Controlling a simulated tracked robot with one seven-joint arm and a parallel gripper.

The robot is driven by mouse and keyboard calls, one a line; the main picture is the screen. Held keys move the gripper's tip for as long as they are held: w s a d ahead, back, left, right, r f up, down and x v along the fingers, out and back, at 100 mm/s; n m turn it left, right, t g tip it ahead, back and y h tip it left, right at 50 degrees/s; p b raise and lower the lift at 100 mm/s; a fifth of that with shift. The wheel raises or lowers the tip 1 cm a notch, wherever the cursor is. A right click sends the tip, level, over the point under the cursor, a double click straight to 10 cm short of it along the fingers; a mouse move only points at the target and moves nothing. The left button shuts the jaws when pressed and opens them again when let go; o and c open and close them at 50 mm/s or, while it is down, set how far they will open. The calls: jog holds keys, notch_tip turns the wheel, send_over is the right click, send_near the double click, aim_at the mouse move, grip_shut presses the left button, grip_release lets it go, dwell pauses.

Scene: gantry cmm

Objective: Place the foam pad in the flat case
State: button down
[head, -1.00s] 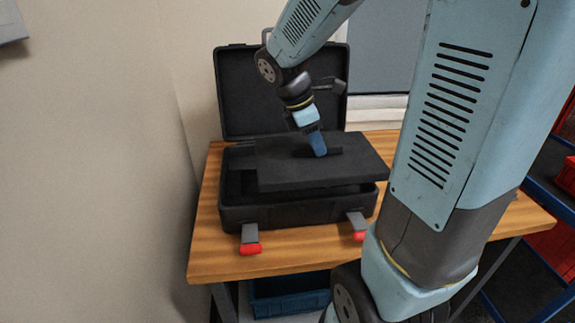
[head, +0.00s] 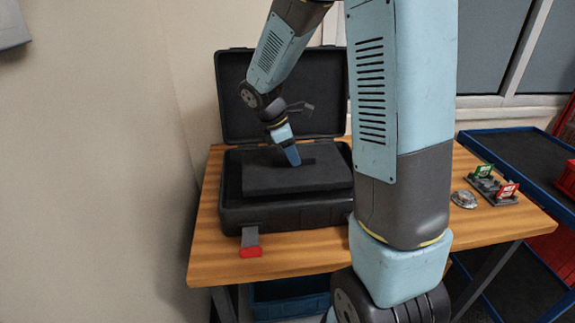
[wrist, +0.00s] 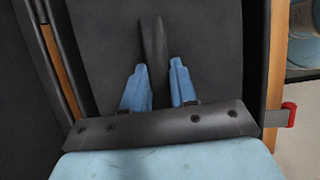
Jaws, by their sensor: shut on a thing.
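The foam pad (head: 270,182) is a flat dark slab with a raised ridge across its top. My gripper (head: 293,157) is shut on that ridge, and the pad hangs from it. In the wrist view, the blue fingers (wrist: 160,88) stand on both sides of the ridge, with the pad (wrist: 205,50) filling the middle. The flat case (head: 280,216) is black and open on the table, its lid (head: 236,95) upright at the back. The pad is over the case opening, within its outline in the head view. Whether it touches the case floor cannot be told.
The wooden table (head: 212,258) has bare room around the case. A red-tipped latch (head: 250,246) hangs at the case front. A small stand with green and red pieces (head: 493,186) and a round metal part (head: 463,199) lie at right. A blue-edged cart (head: 530,150) stands beyond.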

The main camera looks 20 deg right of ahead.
jog(key=shift+w+f, duration=0.2)
jog(key=shift+f, duration=1.6)
jog(key=c, duration=0.9)
grip_release()
